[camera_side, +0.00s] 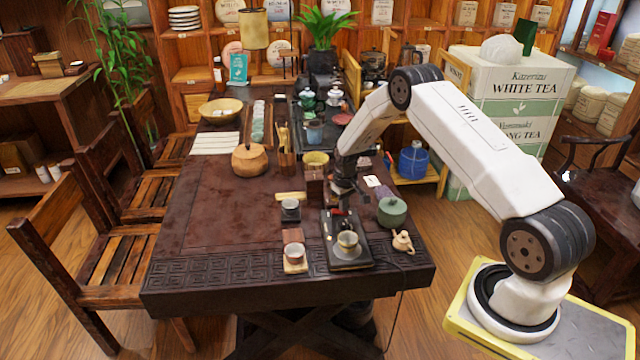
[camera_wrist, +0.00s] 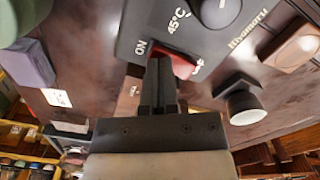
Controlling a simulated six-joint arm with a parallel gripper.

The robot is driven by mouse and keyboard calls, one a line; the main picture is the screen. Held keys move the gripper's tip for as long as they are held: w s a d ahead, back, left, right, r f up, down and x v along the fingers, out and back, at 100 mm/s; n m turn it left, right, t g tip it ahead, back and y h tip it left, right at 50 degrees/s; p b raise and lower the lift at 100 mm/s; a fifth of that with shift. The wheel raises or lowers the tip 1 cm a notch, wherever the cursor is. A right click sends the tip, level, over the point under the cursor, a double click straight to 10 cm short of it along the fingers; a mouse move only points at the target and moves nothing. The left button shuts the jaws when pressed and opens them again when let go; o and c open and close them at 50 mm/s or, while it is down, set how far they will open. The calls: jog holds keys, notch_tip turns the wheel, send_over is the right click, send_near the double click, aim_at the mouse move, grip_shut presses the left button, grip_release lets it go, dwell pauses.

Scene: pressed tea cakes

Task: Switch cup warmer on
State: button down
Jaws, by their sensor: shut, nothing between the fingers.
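The cup warmer (camera_side: 331,258) is a flat black unit near the front edge of the dark table, with a pale cup (camera_side: 348,242) on it. In the wrist view its panel (camera_wrist: 200,42) shows "45°C", "ON" and a dark round knob (camera_wrist: 217,8). A red switch (camera_wrist: 184,65) sits below the knob, partly hidden by my fingers. My gripper (camera_wrist: 160,64) is shut and empty, its fingertips over the "ON" side of the switch. I cannot tell whether they touch it. In the side view my gripper (camera_side: 343,205) points down at the warmer's rear end.
A small cup on a wooden coaster (camera_side: 295,267) stands left of the warmer, with a dark cup (camera_side: 290,209) behind it. A green lidded pot (camera_side: 392,210) and a small clay teapot (camera_side: 403,241) stand close on the right. The table's left middle is clear.

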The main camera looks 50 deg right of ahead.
jog(key=shift+r, duration=3.5)
jog(key=s+a+r+n+t, duration=0.1)
jog(key=s+a+r, duration=0.2)
jog(key=a+r, duration=0.35)
jog(key=s+a+r+n, duration=0.1)
jog(key=s+a+r, duration=0.25)
jog(key=a, duration=0.55)
jog(key=s+a+r+n+t, duration=0.1)
jog(key=s+a+r, duration=0.2)
jog(key=s+a, duration=0.6)
jog(key=s, duration=0.3)
jog(key=shift+s+r+t, duration=0.3)
jog(key=shift+s+r, duration=0.05)
